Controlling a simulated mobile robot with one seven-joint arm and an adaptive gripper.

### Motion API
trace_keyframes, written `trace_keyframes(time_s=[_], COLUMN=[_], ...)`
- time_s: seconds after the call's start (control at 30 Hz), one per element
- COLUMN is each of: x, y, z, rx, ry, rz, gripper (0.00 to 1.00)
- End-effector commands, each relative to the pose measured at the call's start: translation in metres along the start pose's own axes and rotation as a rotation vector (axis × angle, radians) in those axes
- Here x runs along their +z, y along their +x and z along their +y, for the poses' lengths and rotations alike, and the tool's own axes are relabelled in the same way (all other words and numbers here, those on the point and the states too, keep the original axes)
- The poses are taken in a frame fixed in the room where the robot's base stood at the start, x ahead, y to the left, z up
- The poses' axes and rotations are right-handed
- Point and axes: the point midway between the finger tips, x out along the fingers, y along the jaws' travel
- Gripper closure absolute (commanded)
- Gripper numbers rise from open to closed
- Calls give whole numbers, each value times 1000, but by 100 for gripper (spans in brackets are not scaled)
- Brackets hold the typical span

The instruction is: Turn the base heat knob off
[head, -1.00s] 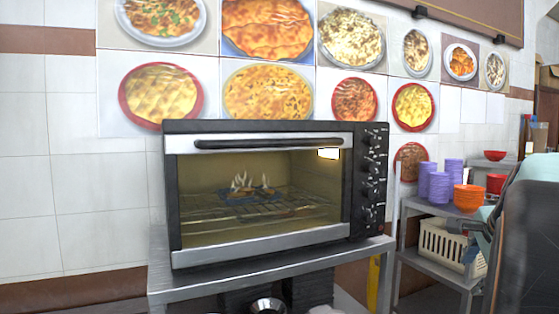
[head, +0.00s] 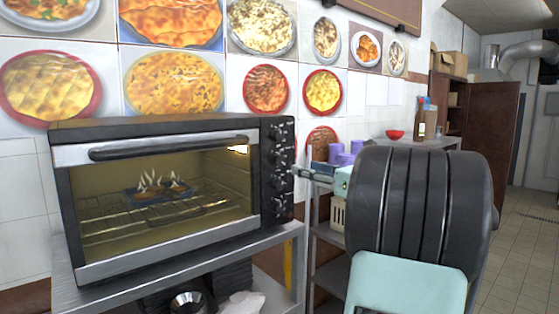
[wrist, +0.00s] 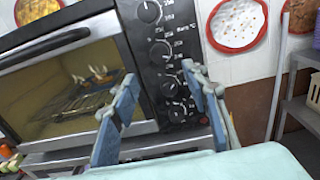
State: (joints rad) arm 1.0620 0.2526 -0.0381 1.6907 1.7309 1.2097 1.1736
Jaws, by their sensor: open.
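A black and steel toaster oven (head: 160,190) stands on a metal table, with a column of black knobs on its right-hand panel (head: 278,170). In the wrist view, the top knob (wrist: 149,12), the second knob (wrist: 160,50), the third knob (wrist: 168,84) and the bottom knob (wrist: 170,113) show. I cannot read which one is the base heat knob. My gripper (wrist: 160,76) is open and empty, its blue-grey fingers on either side of the lower knobs in the picture. Contact with a knob cannot be made out. In the head view my arm hides most of the gripper.
The oven's glass door is shut; its inside is lit, with steaming food on a rack. A metal shelf (head: 325,235) with purple cups (head: 344,158) stands right of the oven. Dark stacked items and a steel bowl (head: 188,303) are under the oven table. Tiled floor is open at far right.

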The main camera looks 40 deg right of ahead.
Motion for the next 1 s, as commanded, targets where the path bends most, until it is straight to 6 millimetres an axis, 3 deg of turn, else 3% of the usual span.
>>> trace_keyframes(time_s=[0.53, 0.73, 1.0], x=[1, 0, 0], y=[90, 104, 105], z=[1, 0, 0], rx=[2, 1, 0], ry=[-1, -2, -3], rz=[1, 1, 2], gripper=[58, 58, 58])
